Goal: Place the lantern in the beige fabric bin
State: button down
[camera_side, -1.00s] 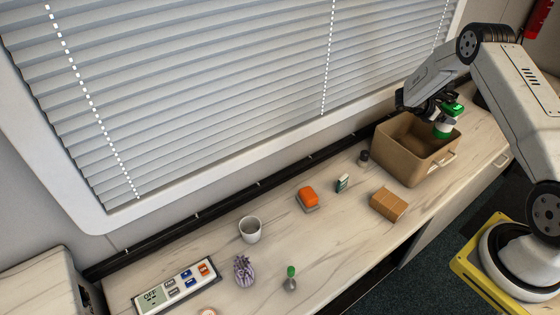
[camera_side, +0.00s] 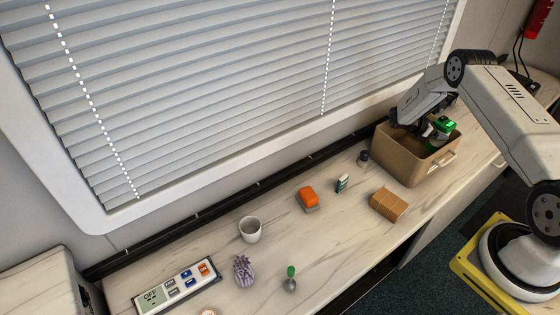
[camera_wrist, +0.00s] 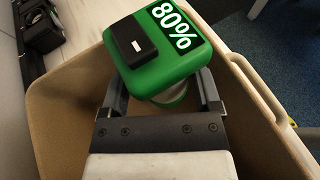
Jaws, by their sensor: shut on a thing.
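The lantern has a green top marked "80%" and a paler body. It shows in the side view (camera_side: 444,126) and in the wrist view (camera_wrist: 152,47). My gripper (camera_wrist: 165,95) is shut on the lantern below its green top; it also shows in the side view (camera_side: 430,133). The lantern is inside the opening of the beige fabric bin (camera_side: 400,157), with its top near rim level. The bin's walls surround it in the wrist view (camera_wrist: 62,100). The lantern's lower end is hidden, so I cannot tell whether it touches the bin floor.
A cardboard box (camera_side: 388,205) and a dark small jar (camera_side: 364,156) stand near the bin. A small green-and-white bottle (camera_side: 342,183), an orange-topped block (camera_side: 308,197), a white cup (camera_side: 250,229) and other small items lie farther left. Blinds (camera_side: 220,90) hang behind the counter.

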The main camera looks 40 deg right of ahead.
aim_at(432, 143)
jog(key=shift+f, duration=2.05)
jog(key=shift+f, duration=0.15)
grip_release()
